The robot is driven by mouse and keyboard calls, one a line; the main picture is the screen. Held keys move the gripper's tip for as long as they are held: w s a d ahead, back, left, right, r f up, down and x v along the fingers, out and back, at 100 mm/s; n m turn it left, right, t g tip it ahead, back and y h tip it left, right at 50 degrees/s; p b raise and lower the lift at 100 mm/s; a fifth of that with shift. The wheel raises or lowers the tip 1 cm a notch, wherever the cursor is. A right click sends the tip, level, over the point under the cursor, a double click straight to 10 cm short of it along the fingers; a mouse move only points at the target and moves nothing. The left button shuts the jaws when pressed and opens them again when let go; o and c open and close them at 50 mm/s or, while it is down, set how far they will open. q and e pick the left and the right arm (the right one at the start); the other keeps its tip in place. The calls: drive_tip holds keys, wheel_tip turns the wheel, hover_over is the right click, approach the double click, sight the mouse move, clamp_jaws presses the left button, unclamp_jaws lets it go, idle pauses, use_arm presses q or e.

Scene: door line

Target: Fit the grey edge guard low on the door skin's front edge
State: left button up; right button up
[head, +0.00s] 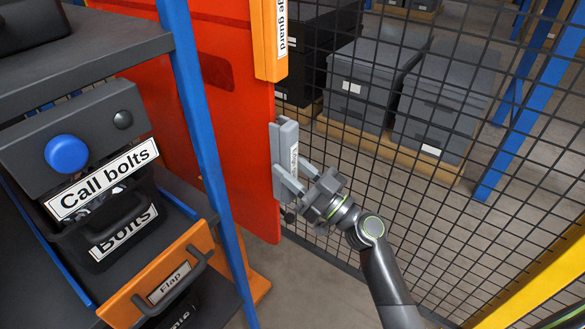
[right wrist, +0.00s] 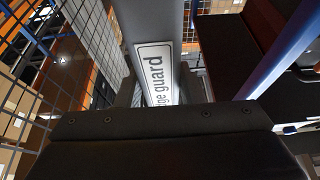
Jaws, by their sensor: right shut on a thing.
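The door skin (head: 235,130) is a red-orange panel hanging upright left of the middle in the head view. The grey edge guard (head: 279,143) is upright at the door skin's right edge, low down. My right gripper (head: 301,181) is shut on it from the right. The guard overlaps the edge in the picture; I cannot tell whether it is seated on it. In the right wrist view the grey guard (right wrist: 148,18) runs upward past the gripper, with a white label ending in "ge guard". My left gripper is not in view.
An orange edge guard (head: 268,40) sits higher on the same edge. A wire mesh fence (head: 400,190) stands behind my right arm.

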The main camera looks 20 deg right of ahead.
drive_tip(key=shift+w+a+b, duration=0.55)
drive_tip(key=shift+w+a, duration=0.2)
drive_tip(key=shift+w, duration=0.2)
idle(0.5)
idle(0.3)
drive_tip(key=o, duration=1.2)
drive_tip(key=shift+c, duration=0.2)
drive_tip(key=shift+s, duration=0.1)
drive_tip(key=b+v, duration=1)
drive_tip(key=v, duration=0.7)
drive_tip(key=shift+s, duration=0.15)
drive_tip(key=shift+d, duration=0.1)
